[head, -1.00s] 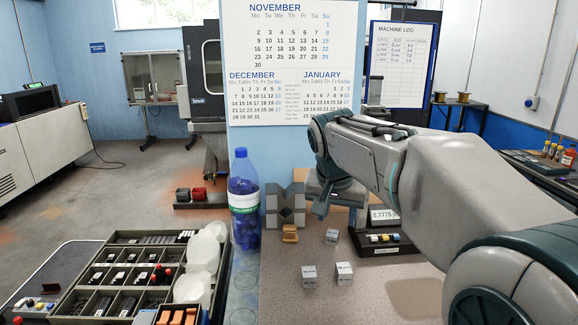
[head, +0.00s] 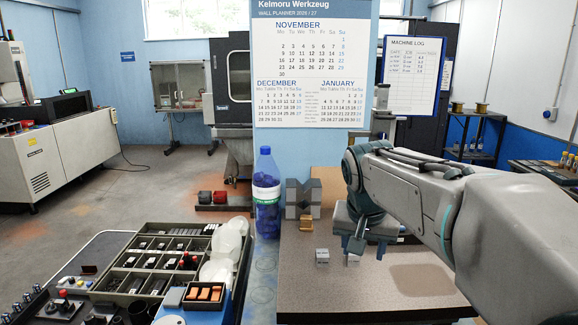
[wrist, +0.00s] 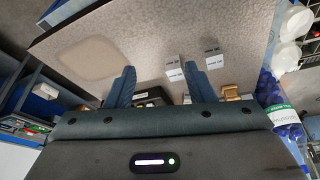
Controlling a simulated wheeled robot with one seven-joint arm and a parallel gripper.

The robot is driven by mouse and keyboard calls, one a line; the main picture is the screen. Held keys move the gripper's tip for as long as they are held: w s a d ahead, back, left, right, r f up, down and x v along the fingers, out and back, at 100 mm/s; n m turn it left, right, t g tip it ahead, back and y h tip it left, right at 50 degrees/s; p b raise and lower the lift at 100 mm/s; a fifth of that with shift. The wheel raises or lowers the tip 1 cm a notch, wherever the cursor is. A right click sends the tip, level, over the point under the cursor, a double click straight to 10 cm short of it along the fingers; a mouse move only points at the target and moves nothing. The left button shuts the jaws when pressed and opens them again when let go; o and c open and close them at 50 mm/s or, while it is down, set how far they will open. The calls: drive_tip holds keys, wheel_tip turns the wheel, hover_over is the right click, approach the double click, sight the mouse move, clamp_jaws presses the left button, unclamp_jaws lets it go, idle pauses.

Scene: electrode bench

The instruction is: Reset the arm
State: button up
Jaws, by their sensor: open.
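My gripper (head: 370,247) hangs above the speckled bench top, fingers apart, with nothing visible between them. In the wrist view its two blue-grey fingers (wrist: 160,86) are spread wide. Small light grey cubes lie on the bench: one (head: 322,257) left of the gripper and one (head: 353,260) partly behind a finger. In the wrist view cubes show between the fingers (wrist: 174,75) and beyond the right finger (wrist: 212,57). The forearm (head: 405,195) reaches in from the right and hides part of the bench.
A dark grey block (head: 303,198) with notches and a brass-coloured piece (head: 306,223) stand at the back of the bench (head: 300,290). A blue bottle (head: 266,192) stands left of them. A compartment tray (head: 120,262) lies at left. The calendar panel (head: 312,80) rises behind.

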drive_tip(key=s+f+n, duration=0.1)
drive_tip(key=s+f, duration=0.5)
drive_tip(key=s, duration=0.3)
drive_tip(key=s+f+n+g+y, duration=0.1)
drive_tip(key=s+f+n, duration=0.1)
drive_tip(key=s+f, duration=0.3)
drive_tip(key=s, duration=0.4)
drive_tip(key=shift+s+d+f+n, duration=0.2)
drive_tip(key=shift+d+f+n, duration=0.1)
drive_tip(key=shift+d+f, duration=0.1)
